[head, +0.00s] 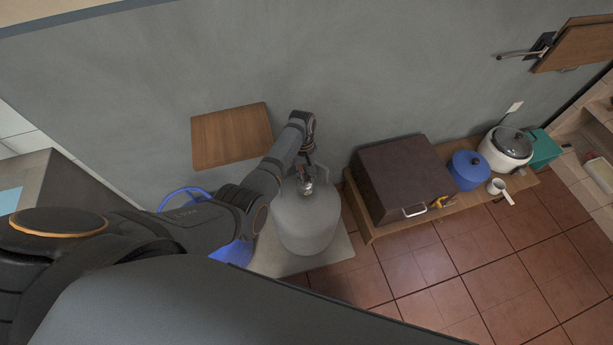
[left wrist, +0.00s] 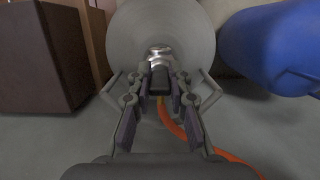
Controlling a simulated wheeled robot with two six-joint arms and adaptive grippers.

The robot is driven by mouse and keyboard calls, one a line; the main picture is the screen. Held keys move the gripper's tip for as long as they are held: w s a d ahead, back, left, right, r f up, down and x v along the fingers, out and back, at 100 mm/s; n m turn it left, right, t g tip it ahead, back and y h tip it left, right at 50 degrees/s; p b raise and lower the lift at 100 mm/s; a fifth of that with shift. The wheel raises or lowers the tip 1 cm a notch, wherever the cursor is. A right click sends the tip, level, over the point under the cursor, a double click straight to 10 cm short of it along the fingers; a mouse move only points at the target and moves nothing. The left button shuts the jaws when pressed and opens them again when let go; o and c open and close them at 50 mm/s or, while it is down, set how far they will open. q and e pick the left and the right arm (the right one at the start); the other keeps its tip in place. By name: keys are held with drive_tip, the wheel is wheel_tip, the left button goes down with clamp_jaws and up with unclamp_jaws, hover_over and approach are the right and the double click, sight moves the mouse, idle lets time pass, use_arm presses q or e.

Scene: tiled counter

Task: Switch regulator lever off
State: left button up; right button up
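A grey gas cylinder (head: 306,225) stands on a low light surface in the head view; it fills the top middle of the left wrist view (left wrist: 160,22). The regulator (left wrist: 160,53) sits on its top, with a shiny metal collar and a dark body or lever (left wrist: 159,80). An orange hose (left wrist: 170,121) runs from it. My left gripper (head: 304,172) reaches down over the cylinder top. In the left wrist view its fingers (left wrist: 161,90) are apart, on either side of the dark part; contact cannot be told. The lever's position is unclear. My right gripper is not in view.
A blue object (head: 234,250) stands left of the cylinder, partly behind my arm. A dark brown box (head: 400,178), blue pot (head: 467,170) and rice cooker (head: 508,146) stand on a wooden bench to the right. A wooden board (head: 231,135) is at the wall behind.

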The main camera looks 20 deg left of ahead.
use_arm(q)
drive_tip(key=o, duration=0.4)
drive_tip(key=shift+o, duration=0.2)
drive_tip(key=shift+w+r, duration=0.1)
drive_tip(key=shift+r, duration=0.15)
drive_tip(key=v, duration=1.1)
drive_tip(key=shift+r, duration=0.15)
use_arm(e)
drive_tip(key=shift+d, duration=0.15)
